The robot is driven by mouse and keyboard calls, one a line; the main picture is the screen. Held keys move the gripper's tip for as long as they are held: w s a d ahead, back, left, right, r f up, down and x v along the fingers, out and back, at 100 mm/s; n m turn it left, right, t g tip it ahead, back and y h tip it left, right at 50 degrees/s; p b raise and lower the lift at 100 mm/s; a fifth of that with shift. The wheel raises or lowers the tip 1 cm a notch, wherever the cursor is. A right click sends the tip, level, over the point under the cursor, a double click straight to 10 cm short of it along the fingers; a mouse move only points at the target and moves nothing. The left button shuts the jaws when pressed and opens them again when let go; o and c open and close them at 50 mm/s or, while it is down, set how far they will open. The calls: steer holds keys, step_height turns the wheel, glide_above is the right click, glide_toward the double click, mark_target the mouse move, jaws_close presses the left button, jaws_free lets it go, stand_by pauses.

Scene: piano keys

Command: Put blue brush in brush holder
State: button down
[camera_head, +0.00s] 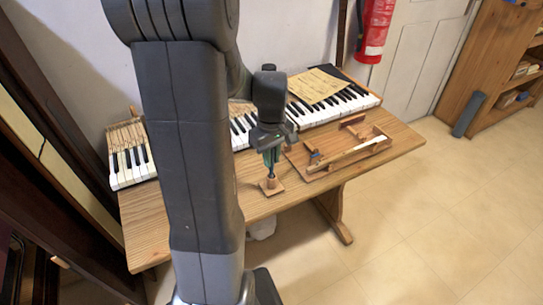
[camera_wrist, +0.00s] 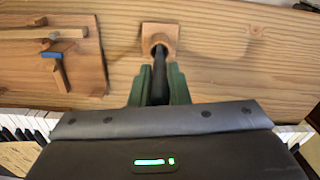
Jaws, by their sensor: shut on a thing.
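My gripper (camera_head: 270,160) is low over the front part of the wooden table, its green fingers pointing down. In the wrist view the fingers (camera_wrist: 160,88) are shut on a dark, slim brush (camera_wrist: 174,82). Its colour looks near black here, and the fingers hide much of it. The brush holder, a small wooden block with a round socket (camera_head: 272,187), stands on the table directly below the fingertips. It also shows in the wrist view (camera_wrist: 168,32). The brush's lower end lines up with the socket; I cannot tell whether it is inside.
A wooden tray (camera_wrist: 92,72) beside the holder carries wooden parts, one a blue-tipped piece (camera_wrist: 52,54). Piano keyboards (camera_head: 340,106) run along the table's back, with paper sheets (camera_head: 315,86) on top.

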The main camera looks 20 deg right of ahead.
steer(key=shift+f, duration=0.2)
steer(key=c, duration=1.4)
jaws_free()
steer(key=shift+r, duration=0.1)
step_height(320, 180, up, 12)
steer(key=shift+r+p, duration=0.15)
steer(key=shift+p, duration=0.25)
